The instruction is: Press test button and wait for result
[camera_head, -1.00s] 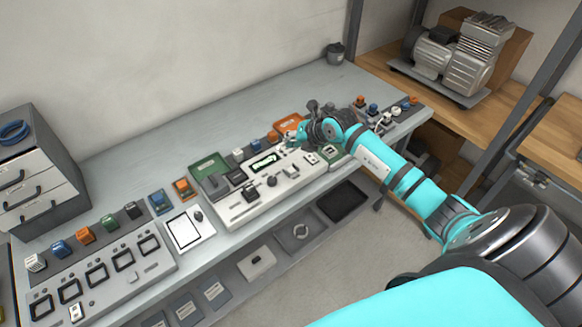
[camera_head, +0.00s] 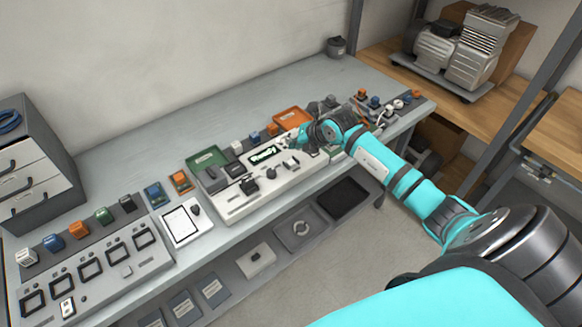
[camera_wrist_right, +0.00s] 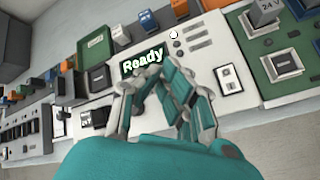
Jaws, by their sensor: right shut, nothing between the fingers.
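The white test unit (camera_head: 240,205) lies on the bench, and its panel also fills the middle of the right wrist view (camera_wrist_right: 208,62). Its dark display (camera_head: 263,154) reads "Ready", clearly legible in the wrist view (camera_wrist_right: 143,58). A small round white button (camera_wrist_right: 173,34) sits on the panel right of the display, beyond my fingers. My right gripper (camera_head: 294,142) is shut and empty over the unit's right end. In the wrist view its fingertips (camera_wrist_right: 164,75) appear just below the display and button; I cannot tell whether they touch the panel. My left gripper is not in view.
Green (camera_head: 206,161) and orange (camera_head: 292,119) trays lie behind the unit. A grey slotted fixture (camera_head: 95,268) and a white tablet-like panel (camera_head: 182,224) lie to the left. A drawer cabinet (camera_head: 40,180) stands far left. The bench's back strip is clear.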

